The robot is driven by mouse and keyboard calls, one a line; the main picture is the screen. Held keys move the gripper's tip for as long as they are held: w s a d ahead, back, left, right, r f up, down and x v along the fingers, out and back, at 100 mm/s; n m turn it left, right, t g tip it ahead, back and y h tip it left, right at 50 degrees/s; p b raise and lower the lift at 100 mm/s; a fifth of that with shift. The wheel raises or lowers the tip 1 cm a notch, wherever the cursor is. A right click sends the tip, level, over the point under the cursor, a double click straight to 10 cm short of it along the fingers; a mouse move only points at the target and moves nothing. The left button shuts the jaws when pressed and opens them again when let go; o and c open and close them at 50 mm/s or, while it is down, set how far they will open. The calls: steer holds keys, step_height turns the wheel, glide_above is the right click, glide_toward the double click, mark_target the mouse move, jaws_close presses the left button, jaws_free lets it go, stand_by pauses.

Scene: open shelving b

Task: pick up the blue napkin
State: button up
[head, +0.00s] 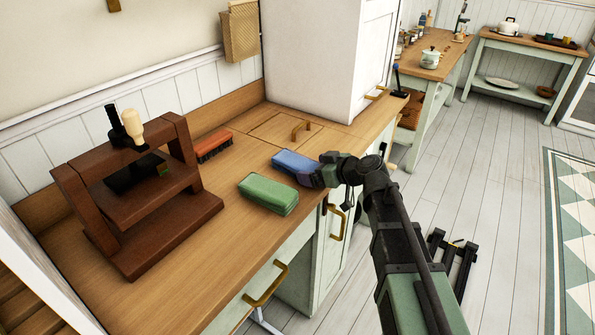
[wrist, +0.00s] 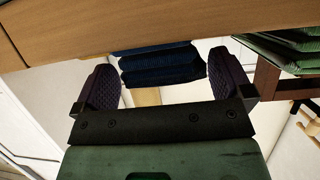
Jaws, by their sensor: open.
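The folded blue napkin (head: 293,161) lies on the wooden counter, just behind the folded green napkin (head: 268,194). My gripper (head: 314,174) is at the right end of the blue napkin, at the counter's front edge. In the wrist view the blue napkin (wrist: 160,64) shows as a dark layered stack between and just beyond the open fingers (wrist: 164,78). A small gap shows on each side, so the fingers do not appear closed on it. My gripper hides the napkin's right end in the head view.
The green napkin also shows in the wrist view (wrist: 285,48), close by. A red-orange brush (head: 214,146) lies behind, and a brown wooden stand (head: 135,215) with utensils is to the left. A white cabinet (head: 318,60) rises at the back. Brass handles (head: 268,285) stick out below the counter.

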steer(key=shift+x, duration=1.05)
steer(key=shift+c, duration=0.5)
steer(key=c, duration=1)
steer(key=shift+o, duration=0.2)
step_height(320, 180, up, 20)
steer(key=p, duration=2)
